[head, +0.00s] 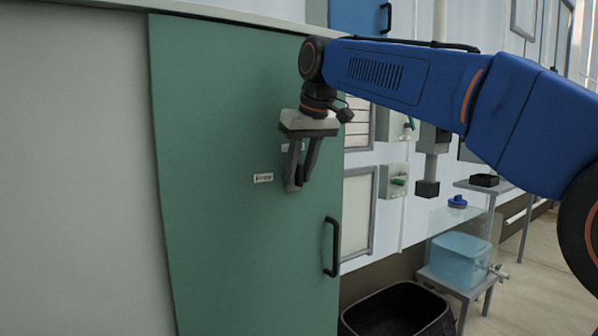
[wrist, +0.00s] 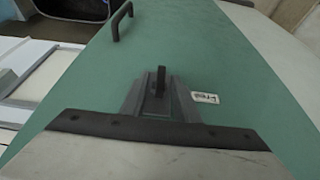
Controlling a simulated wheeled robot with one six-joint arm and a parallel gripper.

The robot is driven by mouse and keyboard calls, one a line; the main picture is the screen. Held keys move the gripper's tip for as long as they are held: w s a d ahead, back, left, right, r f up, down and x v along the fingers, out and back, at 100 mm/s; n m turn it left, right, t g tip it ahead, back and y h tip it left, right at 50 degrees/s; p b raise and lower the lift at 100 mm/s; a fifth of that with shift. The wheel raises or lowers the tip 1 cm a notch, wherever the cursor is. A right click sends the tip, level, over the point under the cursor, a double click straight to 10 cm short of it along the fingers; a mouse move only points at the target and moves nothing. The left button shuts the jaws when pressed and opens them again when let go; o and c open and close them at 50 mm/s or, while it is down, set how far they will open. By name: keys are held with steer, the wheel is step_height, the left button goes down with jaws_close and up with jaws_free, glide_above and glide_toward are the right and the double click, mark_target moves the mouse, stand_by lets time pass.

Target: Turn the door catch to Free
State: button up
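The green door (head: 230,110) fills the middle of the head view and most of the wrist view. A white label reading "Free" (head: 263,178) is on it, left of my gripper (head: 297,187); it also shows in the wrist view (wrist: 205,98), right of the fingers. The door catch, a small dark lever (wrist: 161,77), stands between my fingertips (wrist: 160,84) in the wrist view. The fingers look apart, with a narrow gap on each side of the lever; contact is hard to tell. In the head view my gripper hides the catch and part of a second label (head: 291,148).
A black door handle (head: 332,247) stands out lower right of my gripper. A black bin (head: 398,310) is on the floor right of the door. A stand holds a blue tank (head: 459,262). A pale panel (head: 75,170) lies to the left.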

jaws_close()
steer(key=shift+d, duration=0.1)
steer(key=shift+w+d+m+g+y, duration=0.15)
steer(key=shift+m+g+y, duration=0.15)
steer(key=shift+g+y, duration=0.5)
steer(key=g+y, duration=0.1)
steer(key=y, duration=0.1)
steer(key=g+y, duration=0.1)
steer(key=y, duration=0.1)
steer(key=shift+w+d+f+m, duration=0.15)
steer(key=shift+m, duration=0.25)
steer(key=m+g+y, duration=0.1)
steer(key=y, duration=0.2)
steer(key=m+g+y, duration=0.1)
steer(key=y, duration=0.2)
steer(key=f+m+g+y, duration=0.1)
steer(key=y, duration=0.2)
steer(key=shift+w+d+g, duration=0.1)
steer(key=shift+d+g, duration=0.05)
steer(key=shift+g, duration=0.15)
steer(key=shift+y, duration=0.3)
